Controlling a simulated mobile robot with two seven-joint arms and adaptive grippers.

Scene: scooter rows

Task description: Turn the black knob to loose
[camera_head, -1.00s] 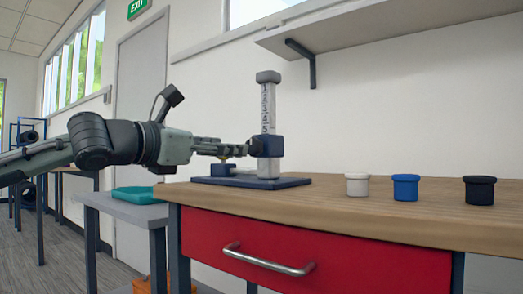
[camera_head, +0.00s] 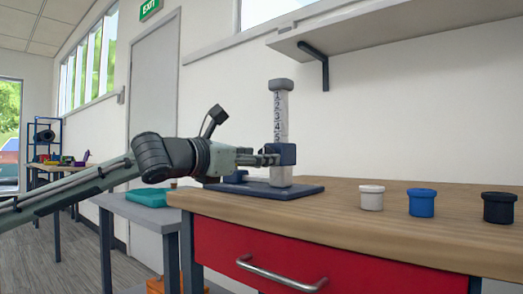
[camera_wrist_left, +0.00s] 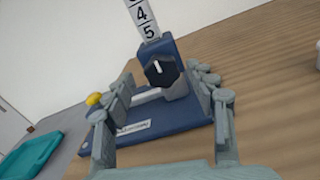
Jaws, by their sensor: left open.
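The black knob (camera_wrist_left: 160,70) is on the front of a dark blue block (camera_wrist_left: 174,47) in the left wrist view, with a short white mark pointing nearly straight up. The block sits around a white post (camera_head: 281,110) numbered along its length, upright on a dark blue base plate (camera_head: 262,190). My left gripper (camera_wrist_left: 166,90) is open, with one finger on each side of the knob's line; I cannot tell whether they touch it. In the head view my left gripper (camera_head: 262,159) reaches the block from the left and covers most of the knob. My right gripper is not in view.
White (camera_head: 371,198), blue (camera_head: 422,202) and black (camera_head: 499,207) lidded jars stand on the wooden bench (camera_head: 340,211) at the right. A yellow piece (camera_wrist_left: 94,99) is left of the fingers. A teal tray (camera_head: 152,197) lies on a lower side table. A shelf hangs above.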

